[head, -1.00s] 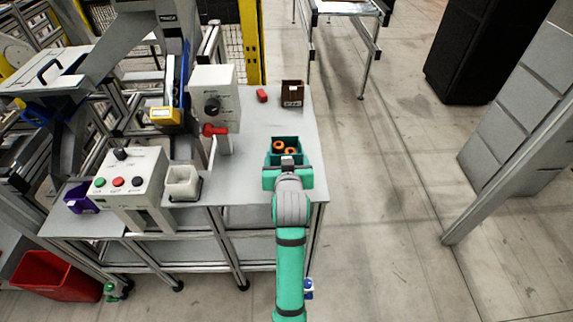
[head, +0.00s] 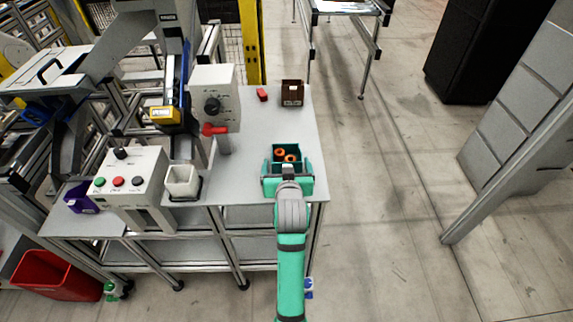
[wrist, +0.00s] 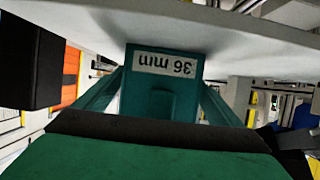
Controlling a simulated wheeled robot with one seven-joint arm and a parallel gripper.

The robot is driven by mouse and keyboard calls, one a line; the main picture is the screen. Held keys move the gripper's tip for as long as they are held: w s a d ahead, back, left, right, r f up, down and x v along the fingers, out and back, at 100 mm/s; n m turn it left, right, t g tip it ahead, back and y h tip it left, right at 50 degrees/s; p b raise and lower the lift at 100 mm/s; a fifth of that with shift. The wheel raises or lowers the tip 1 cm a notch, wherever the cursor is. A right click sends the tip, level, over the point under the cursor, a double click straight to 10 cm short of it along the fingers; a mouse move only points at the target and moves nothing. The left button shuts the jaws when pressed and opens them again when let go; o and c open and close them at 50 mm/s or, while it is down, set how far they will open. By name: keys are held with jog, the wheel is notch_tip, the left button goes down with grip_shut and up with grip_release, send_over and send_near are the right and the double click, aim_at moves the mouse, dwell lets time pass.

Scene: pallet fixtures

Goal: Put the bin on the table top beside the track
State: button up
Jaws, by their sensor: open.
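The teal bin (head: 288,148) stands near the front right corner of the grey table top (head: 247,180), with orange ring-like parts inside. In the wrist view the bin (wrist: 160,95) appears upside down, with a white "36 mm" label, and its base seems to meet the table surface. My gripper (head: 286,163) is open, with one finger on each side of the bin. In the wrist view its fingers run along both sides of the bin; contact is hard to tell. I cannot tell for sure which part is the track.
A brown bin (head: 292,93) and a small red block (head: 262,95) stand at the back. The table between knob post and teal bin is clear.

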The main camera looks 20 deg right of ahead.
jog(key=shift+r, duration=0.1)
jog(key=shift+s+r, duration=0.1)
jog(key=shift+s, duration=0.05)
jog(key=v, duration=1.2)
jog(key=s+a+f+n+t+y, duration=0.1)
jog(key=s+a+f+n+y, duration=0.1)
jog(key=s+a+f, duration=0.9)
jog(key=s+a+y, duration=0.1)
jog(key=s+a, duration=0.1)
jog(key=s, duration=0.9)
jog(key=s+a+f+n+t, duration=0.1)
jog(key=s+a, duration=0.2)
jog(key=s, duration=0.8)
jog(key=shift+s+f+y, duration=0.25)
jog(key=shift+y, duration=0.15)
